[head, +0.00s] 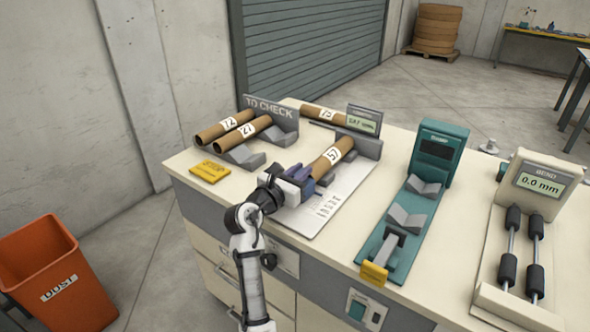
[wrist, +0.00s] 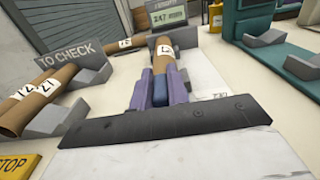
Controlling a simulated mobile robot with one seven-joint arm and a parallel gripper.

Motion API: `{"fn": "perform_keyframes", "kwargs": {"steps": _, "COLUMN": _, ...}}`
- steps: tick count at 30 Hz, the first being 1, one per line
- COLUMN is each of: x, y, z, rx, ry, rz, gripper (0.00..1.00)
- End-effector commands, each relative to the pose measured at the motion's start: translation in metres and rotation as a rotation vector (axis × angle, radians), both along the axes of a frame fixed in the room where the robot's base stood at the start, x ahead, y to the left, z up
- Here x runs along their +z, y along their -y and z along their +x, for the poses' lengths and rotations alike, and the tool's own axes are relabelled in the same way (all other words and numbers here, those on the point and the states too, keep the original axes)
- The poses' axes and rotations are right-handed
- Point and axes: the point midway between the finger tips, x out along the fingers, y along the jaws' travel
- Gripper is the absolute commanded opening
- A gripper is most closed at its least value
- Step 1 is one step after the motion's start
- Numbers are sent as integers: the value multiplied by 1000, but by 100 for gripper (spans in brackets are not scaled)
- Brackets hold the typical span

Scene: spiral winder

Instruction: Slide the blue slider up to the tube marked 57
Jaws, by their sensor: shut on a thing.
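The cardboard tube marked 57 (head: 333,157) lies on a grey measuring stand on the bench, its near end toward my gripper. The wrist view shows the same tube (wrist: 163,55) straight ahead, between and beyond the fingertips. My gripper (head: 304,178) is low over the stand's pale plate, at the tube's near end. In the wrist view its two purple fingers (wrist: 159,82) are shut on the blue slider (wrist: 159,92), whose top shows between them. The slider is right by the tube's near end; whether they touch is hard to tell. The fingers mostly hide the slider in the head view.
Tubes marked 72 (head: 223,126) and 27 (head: 242,134) lie on the TO CHECK rack (head: 272,108) at left. Another tube (head: 322,114) lies behind. A display (head: 362,121) stands at the stand's far end. A teal fixture (head: 408,215) stands to the right.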

Motion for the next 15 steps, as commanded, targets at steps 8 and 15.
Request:
{"fn": "perform_keyframes", "kwargs": {"steps": 8, "x": 0, "y": 2, "z": 2, "rx": 1, "ry": 3, "rz": 0, "gripper": 0}}
{"fn": "perform_keyframes", "kwargs": {"steps": 15, "x": 0, "y": 2, "z": 2, "rx": 1, "ry": 2, "rz": 0, "gripper": 38}}
